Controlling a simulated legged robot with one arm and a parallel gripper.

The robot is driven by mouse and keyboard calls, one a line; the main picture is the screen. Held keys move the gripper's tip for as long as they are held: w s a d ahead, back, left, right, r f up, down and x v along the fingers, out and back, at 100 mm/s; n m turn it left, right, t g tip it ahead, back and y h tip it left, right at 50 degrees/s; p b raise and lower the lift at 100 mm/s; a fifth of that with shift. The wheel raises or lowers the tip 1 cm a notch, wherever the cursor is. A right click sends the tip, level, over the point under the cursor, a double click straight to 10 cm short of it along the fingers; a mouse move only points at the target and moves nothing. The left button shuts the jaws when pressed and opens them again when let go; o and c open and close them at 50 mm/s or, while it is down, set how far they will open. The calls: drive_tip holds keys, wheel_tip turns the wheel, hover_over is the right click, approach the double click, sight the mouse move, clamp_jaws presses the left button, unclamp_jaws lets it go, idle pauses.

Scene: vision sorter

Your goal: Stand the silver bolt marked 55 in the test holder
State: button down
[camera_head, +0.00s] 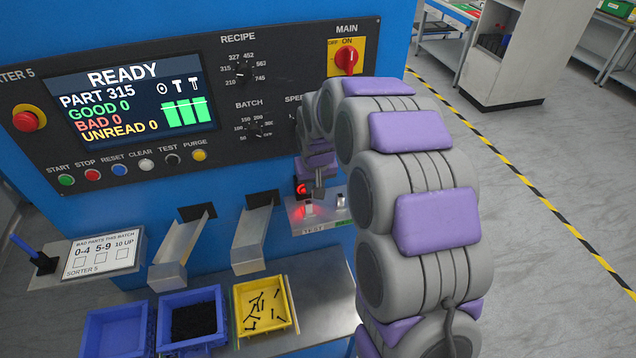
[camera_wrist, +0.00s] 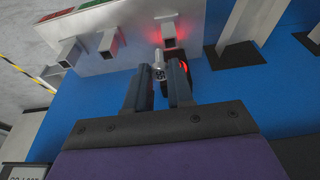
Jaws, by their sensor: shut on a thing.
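My gripper (camera_wrist: 162,75) is shut on a silver bolt (camera_wrist: 158,63), seen between the fingertips in the wrist view. A small dark marking on its end looks like 55. The bolt is close to the test shelf (camera_wrist: 140,22), which appears upside down there. A metal holder lit red (camera_wrist: 171,32) is just beyond the bolt; I cannot tell if they touch. In the head view my gripper (camera_head: 318,191) hangs above the shelf marked TEST (camera_head: 325,228), near the red-lit holder (camera_head: 308,209). The bolt is hard to make out there.
More metal holders (camera_wrist: 108,42) stand along the shelf, one also right of the red light (camera_head: 341,201). Two chutes (camera_head: 252,235) lie to the left above blue bins (camera_head: 116,325) and a yellow bin (camera_head: 286,325) of dark bolts. The sorter screen (camera_head: 128,98) reads READY, PART 315.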

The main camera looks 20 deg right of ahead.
drive_tip(key=shift+a, duration=1.05)
drive_tip(key=shift+d+f, duration=0.15)
drive_tip(key=shift+d, duration=0.5)
drive_tip(key=shift+d+f, duration=0.15)
drive_tip(key=shift+f, duration=0.05)
drive_tip(key=shift+a, duration=0.5)
drive_tip(key=shift+d+r+p, duration=0.2)
drive_tip(key=shift+r+p, duration=0.05)
drive_tip(key=shift+r, duration=0.25)
drive_tip(key=shift+d+r+p, duration=0.15)
drive_tip(key=shift+r+p, duration=0.05)
drive_tip(key=shift+r, duration=0.25)
wheel_tip(320, 180, up, 3)
drive_tip(key=shift+a+f+p, duration=0.1)
drive_tip(key=shift+a+p, duration=0.05)
drive_tip(key=shift+p, duration=0.3)
